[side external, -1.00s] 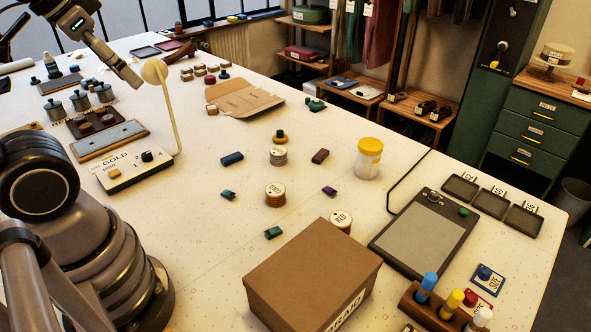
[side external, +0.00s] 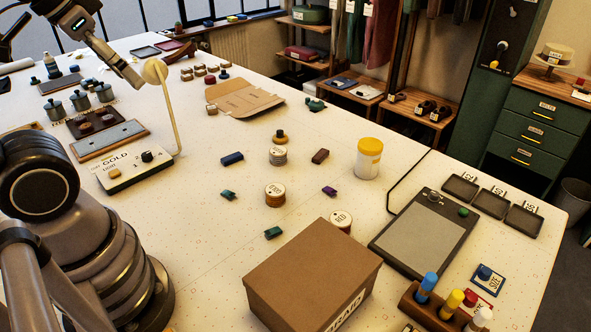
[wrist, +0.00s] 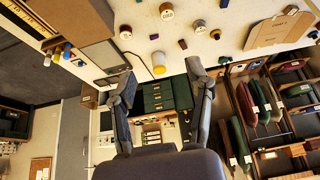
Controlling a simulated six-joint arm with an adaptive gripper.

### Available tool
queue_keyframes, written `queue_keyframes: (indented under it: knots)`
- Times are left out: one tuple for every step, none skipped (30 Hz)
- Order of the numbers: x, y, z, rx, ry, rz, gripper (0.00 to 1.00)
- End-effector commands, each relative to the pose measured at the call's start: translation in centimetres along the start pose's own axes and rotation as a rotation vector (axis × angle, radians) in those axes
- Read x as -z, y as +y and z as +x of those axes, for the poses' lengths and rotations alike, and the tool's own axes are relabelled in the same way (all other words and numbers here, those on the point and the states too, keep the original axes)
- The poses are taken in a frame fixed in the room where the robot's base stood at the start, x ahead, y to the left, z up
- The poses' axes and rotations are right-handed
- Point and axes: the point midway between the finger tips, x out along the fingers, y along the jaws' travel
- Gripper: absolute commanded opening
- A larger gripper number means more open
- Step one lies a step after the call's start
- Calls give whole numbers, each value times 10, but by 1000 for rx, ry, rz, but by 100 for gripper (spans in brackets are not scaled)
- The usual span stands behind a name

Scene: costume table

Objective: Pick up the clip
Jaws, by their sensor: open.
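Several small clip-like pieces lie apart on the white table. In the side view these are a green one (side external: 228,195), a second green one (side external: 273,232) nearer the brown box, a purple one (side external: 329,191), and a dark green one (side external: 315,104) beyond the cardboard. A small dark piece (wrist: 153,36), probably the purple one, shows in the wrist view. My gripper (wrist: 161,72) is open in the wrist view, with nothing between its fingers. The tabletop is beyond its fingertips, toward the top of that view. I cannot clearly make out the gripper in the side view.
A brown box (side external: 311,274), a yellow-lidded jar (side external: 368,160), labelled spools (side external: 275,194) and dark blue (side external: 232,158) and brown (side external: 320,156) blocks stand around the clips. A black-framed pad (side external: 424,232) lies to the right. Bare table separates the small pieces.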

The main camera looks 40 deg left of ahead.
Motion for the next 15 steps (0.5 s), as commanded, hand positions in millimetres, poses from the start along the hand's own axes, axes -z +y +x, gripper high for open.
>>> queue_keyframes:
  knots:
    - [3,0,2,-1,-9,2,52]
    - [5,1,5,-2,-16,4,52]
    - [10,2,10,-4,-28,8,52]
    - [15,2,14,-6,-41,11,52]
    - [20,3,21,-8,-56,15,52]
    - [28,5,30,-11,-80,22,52]
    - [35,6,39,-13,-97,27,52]
    - [41,8,49,-16,-116,33,52]
    - [49,11,63,-19,-142,41,52]
    - [54,13,74,-21,-161,47,52]
    - [59,15,86,-23,-179,53,52]
    - [65,18,102,-26,-204,62,52]
    - [68,20,114,-28,-221,68,52]
    - [71,23,127,-30,-240,74,52]
    - [74,26,145,-32,-265,82,52]
